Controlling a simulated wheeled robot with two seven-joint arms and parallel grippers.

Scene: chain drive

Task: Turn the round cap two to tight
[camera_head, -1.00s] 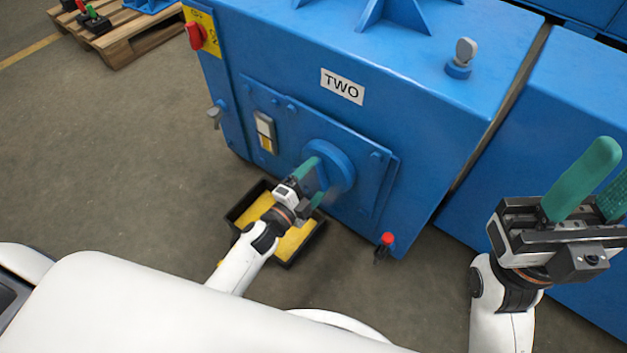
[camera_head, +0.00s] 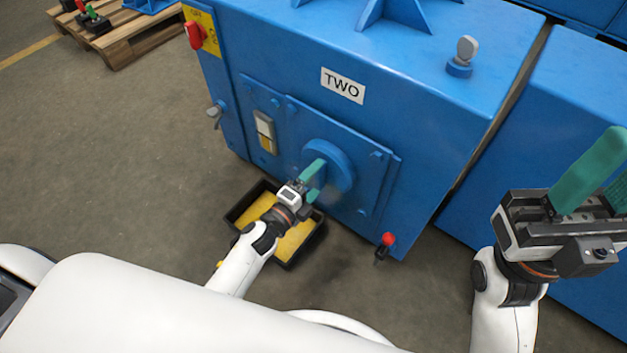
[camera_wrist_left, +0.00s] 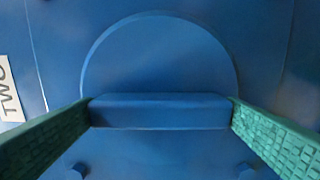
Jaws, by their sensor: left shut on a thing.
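The round cap (camera_head: 341,160) is a blue disc on the front plate of the blue housing marked TWO (camera_head: 342,86). In the left wrist view the cap (camera_wrist_left: 160,50) has a raised bar (camera_wrist_left: 160,111) across it. My left gripper (camera_head: 314,182) is at the cap, its green fingers shut on the two ends of this bar. It also shows in the left wrist view (camera_wrist_left: 160,115). My right gripper (camera_head: 590,180) is raised at the right, away from the cap, with its fingers apart and nothing seen between them.
A black tray with a yellow inside (camera_head: 290,243) lies on the floor below the cap. A red-topped valve (camera_head: 386,241) sticks out at the housing's lower right. A sight gauge (camera_head: 264,132) and a red switch (camera_head: 194,35) are to the left. Another blue housing (camera_head: 560,140) stands at the right.

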